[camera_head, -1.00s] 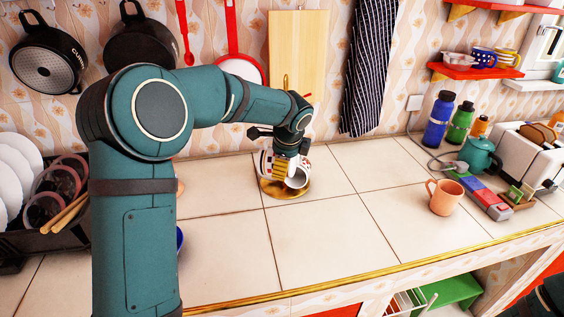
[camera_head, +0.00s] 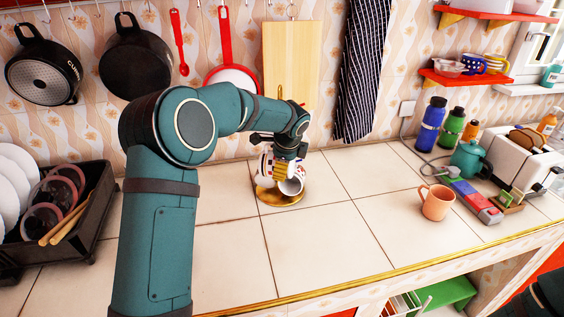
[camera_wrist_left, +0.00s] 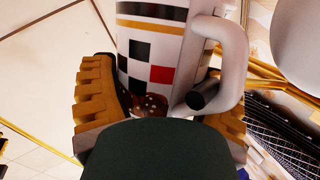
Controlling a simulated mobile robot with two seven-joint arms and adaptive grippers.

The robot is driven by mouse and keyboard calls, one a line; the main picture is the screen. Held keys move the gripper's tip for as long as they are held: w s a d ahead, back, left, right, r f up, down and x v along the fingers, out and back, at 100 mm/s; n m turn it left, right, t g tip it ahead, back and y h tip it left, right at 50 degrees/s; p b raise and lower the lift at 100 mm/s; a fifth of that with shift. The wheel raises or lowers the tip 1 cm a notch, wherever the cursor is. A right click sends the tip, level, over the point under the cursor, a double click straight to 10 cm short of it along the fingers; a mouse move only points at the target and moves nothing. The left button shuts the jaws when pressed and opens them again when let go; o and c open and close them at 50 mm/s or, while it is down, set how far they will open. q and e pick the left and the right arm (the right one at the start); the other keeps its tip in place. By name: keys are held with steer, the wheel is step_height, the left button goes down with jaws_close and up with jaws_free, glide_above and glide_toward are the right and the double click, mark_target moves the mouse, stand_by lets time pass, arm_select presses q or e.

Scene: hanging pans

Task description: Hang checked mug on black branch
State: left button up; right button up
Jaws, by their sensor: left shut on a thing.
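The checked mug (camera_wrist_left: 160,55), white with black, red and white squares, fills the middle of the left wrist view. My left gripper (camera_wrist_left: 160,105) is shut on it, with ribbed gold fingers on both sides. Its white handle (camera_wrist_left: 236,60) points right. The end of the black branch (camera_wrist_left: 203,95) shows in the lower part of the handle's loop; how far it passes through I cannot tell. In the head view my left gripper (camera_head: 283,170) is at the mug stand, whose round gold base (camera_head: 280,198) shows below. A white mug (camera_head: 291,186) shows there, partly hidden. My right gripper is not in view.
A dish rack (camera_head: 85,235) stands at the left. Pans hang on the wall behind. The counter in front of the stand is clear.

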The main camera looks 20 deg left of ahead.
arm_select(q)
steer(key=shift+w+f, duration=0.1)
steer(key=shift+w, duration=0.05)
stand_by(0.6)
steer(key=o, duration=1.2)
steer(key=shift+c, duration=0.2)
